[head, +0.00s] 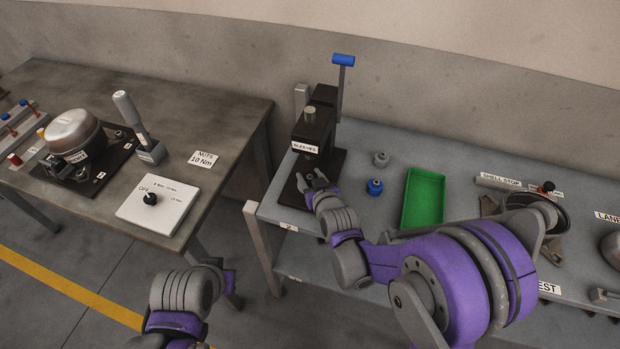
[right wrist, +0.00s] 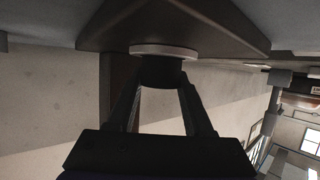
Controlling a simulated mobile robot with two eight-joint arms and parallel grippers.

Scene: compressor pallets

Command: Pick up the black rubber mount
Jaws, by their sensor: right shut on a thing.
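My right gripper (head: 313,184) is at the front of the black press labelled SLEEVES (head: 312,130), just over its base plate. In the right wrist view its fingers (right wrist: 162,95) are shut on the black rubber mount (right wrist: 163,70), a short dark round piece. A pale disc (right wrist: 164,50) sits against the mount's upper end in that picture. I cannot tell whether the disc is part of it. In the head view the mount is too small and covered to make out.
A green tray (head: 424,171) lies on the grey bench, right of the press. A grey piece (head: 381,158) and a blue piece (head: 375,187) stand between them. A compressor (head: 73,133) and a white dial panel (head: 158,205) are on the left table. A floor gap separates the tables.

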